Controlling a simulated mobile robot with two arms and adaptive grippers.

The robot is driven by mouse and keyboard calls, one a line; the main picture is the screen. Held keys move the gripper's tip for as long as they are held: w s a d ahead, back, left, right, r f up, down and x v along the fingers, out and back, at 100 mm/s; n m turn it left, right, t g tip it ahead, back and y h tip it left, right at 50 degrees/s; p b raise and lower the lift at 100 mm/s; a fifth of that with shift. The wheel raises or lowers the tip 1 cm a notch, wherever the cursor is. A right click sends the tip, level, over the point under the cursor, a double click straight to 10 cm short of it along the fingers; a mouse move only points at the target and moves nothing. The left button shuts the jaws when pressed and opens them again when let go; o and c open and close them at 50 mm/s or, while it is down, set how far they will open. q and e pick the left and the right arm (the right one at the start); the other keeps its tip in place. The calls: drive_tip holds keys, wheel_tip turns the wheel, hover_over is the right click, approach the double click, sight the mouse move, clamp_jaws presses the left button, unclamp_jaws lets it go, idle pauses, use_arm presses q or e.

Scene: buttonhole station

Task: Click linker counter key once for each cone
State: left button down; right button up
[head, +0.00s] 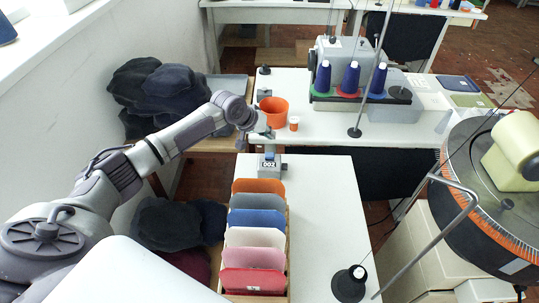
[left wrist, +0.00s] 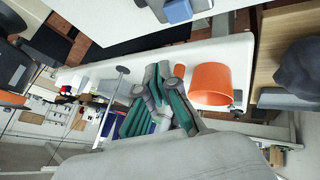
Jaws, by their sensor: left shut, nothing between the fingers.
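The linker counter (head: 268,167) is a small grey box with a display that seems to read 002. It stands at the far end of the near white table. In the left wrist view a grey block with a blue key (left wrist: 178,10), apparently the counter, is at the top edge. My left gripper (head: 268,134) is shut and empty, above and behind the counter and apart from it; its green-padded fingers (left wrist: 168,88) fill the wrist view's middle. Three dark blue cones stand on the grey machine: left cone (head: 322,77), middle cone (head: 350,77), right cone (head: 378,79). My right gripper is out of view.
An orange cup (head: 273,111) and a small orange-and-white jar (head: 294,124) stand close behind my left gripper. A rack of coloured panels (head: 256,235) is in front of the counter. A black cone-shaped piece (head: 350,284) is at the near right. The near table's middle is clear.

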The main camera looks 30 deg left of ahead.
use_arm(q)
drive_tip(key=r+m+b, duration=0.1)
drive_tip(key=m, duration=0.5)
drive_tip(key=r+m+h+b, duration=0.1)
drive_tip(key=m+b, duration=0.1)
drive_tip(key=m, duration=0.4)
drive_tip(key=r+m+t+b, duration=0.1)
drive_tip(key=m+b, duration=0.1)
drive_tip(key=m, duration=0.3)
drive_tip(key=shift+s+r+m, duration=0.2)
drive_tip(key=shift+s+m, duration=0.1)
drive_tip(key=shift+m, duration=0.1)
drive_tip(key=shift+f, duration=0.1)
drive_tip(key=b, duration=0.7)
hover_over(268, 155)
wheel_tip(268, 155, down, 7)
drive_tip(key=shift+s+r, duration=0.1)
drive_tip(key=shift+d+f, duration=0.1)
drive_tip(key=shift+f, duration=0.8)
drive_tip(key=shift+f, duration=0.15)
